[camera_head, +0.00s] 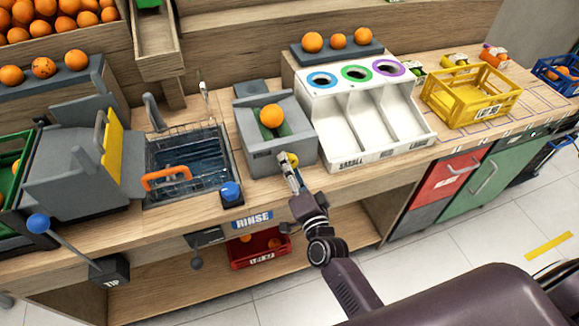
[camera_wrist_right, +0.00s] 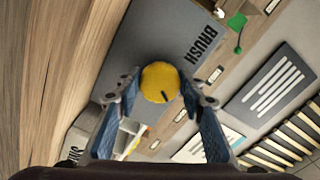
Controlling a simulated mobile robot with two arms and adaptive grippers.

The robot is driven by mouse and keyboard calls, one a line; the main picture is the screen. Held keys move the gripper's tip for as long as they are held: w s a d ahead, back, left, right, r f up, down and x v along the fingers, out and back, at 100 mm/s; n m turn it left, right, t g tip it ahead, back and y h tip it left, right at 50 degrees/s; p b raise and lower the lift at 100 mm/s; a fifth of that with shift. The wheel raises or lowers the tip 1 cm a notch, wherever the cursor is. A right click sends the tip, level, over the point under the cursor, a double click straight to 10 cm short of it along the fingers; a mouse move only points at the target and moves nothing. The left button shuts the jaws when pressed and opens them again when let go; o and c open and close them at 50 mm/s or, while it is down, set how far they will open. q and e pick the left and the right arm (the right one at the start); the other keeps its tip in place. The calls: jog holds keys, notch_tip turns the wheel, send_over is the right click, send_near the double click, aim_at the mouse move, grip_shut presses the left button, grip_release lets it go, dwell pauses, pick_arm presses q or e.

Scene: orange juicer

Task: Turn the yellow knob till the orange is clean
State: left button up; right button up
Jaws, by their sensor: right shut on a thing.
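The orange (camera_head: 271,116) sits in the grey box marked BRUSH (camera_head: 261,161), on a green bed in its top. The yellow knob (camera_head: 289,160) is on the front of that box, partly hidden by my gripper in the head view. In the right wrist view the knob (camera_wrist_right: 160,82) shows round and yellow, with a dark mark low on its face. My right gripper (camera_head: 291,172) is at the knob, with its blue-padded fingers (camera_wrist_right: 158,92) on either side, shut on it. My left gripper is not in view. Any dirt on the orange is too small to tell.
A rinse basin (camera_head: 190,165) with an orange handle and blue knob (camera_head: 230,191) stands left of the box. A white bin unit (camera_head: 350,110) with three coloured rings stands close on the right. A yellow crate (camera_head: 472,97) is farther right. A red crate (camera_head: 258,248) sits below the counter.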

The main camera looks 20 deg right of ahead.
dwell(0.4)
jog(key=o, duration=1.2)
jog(key=shift+c, duration=0.2)
jog(key=shift+s, duration=0.1)
jog(key=s, duration=1.1)
jog(key=shift+s+d, duration=0.25)
jog(key=shift+s, duration=0.15)
